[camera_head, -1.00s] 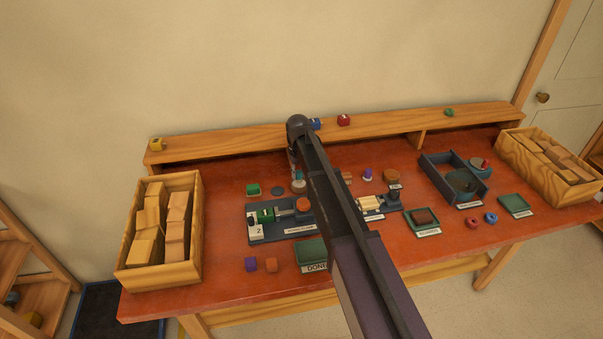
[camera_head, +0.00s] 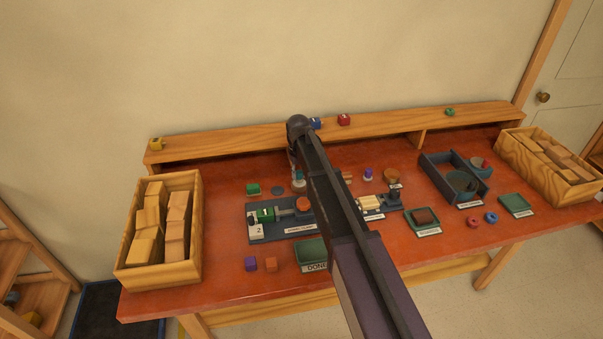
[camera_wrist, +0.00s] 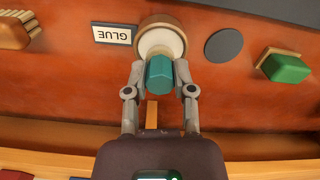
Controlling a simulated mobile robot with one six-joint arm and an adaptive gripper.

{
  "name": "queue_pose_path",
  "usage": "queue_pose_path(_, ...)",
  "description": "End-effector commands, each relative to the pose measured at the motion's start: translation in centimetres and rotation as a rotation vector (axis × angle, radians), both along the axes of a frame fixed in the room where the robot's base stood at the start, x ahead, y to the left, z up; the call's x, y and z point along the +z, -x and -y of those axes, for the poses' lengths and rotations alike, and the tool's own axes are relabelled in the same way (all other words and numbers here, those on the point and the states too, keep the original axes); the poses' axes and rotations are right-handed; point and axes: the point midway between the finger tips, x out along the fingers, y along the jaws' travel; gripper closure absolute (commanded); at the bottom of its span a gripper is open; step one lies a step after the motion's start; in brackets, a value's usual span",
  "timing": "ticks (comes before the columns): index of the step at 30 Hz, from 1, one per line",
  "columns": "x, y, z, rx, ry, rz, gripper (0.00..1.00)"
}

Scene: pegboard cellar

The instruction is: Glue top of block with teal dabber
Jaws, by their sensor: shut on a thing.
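The teal dabber (camera_wrist: 159,76) is between the fingers of my gripper (camera_wrist: 160,70), which is shut on it. It appears at the glue pot (camera_wrist: 160,32), a round pot with a pale inside; I cannot tell whether its tip is in the pot. The GLUE label (camera_wrist: 113,33) lies beside the pot. In the head view the pot (camera_head: 298,187) is partly hidden by my arm. A green block (camera_head: 265,215) sits in a dark fixture (camera_head: 300,231) marked 2. A pale wooden block (camera_head: 369,203) sits in another fixture to the right. Which block the task means is unclear.
A loose green block (camera_head: 253,189) and a dark disc (camera_head: 277,190) lie left of the pot. A green DONE tray (camera_head: 311,250) is at the front. Block crates (camera_head: 150,278) stand at both ends. A raised wooden shelf (camera_head: 225,142) runs along the back.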

Motion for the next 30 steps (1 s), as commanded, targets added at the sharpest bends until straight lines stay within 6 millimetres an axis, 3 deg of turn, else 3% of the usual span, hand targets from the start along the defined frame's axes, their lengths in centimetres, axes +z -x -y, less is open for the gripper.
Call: queue_pose_path(30, -0.91, -0.01, 0.05, -0.001, 0.000, 0.000, 1.00)
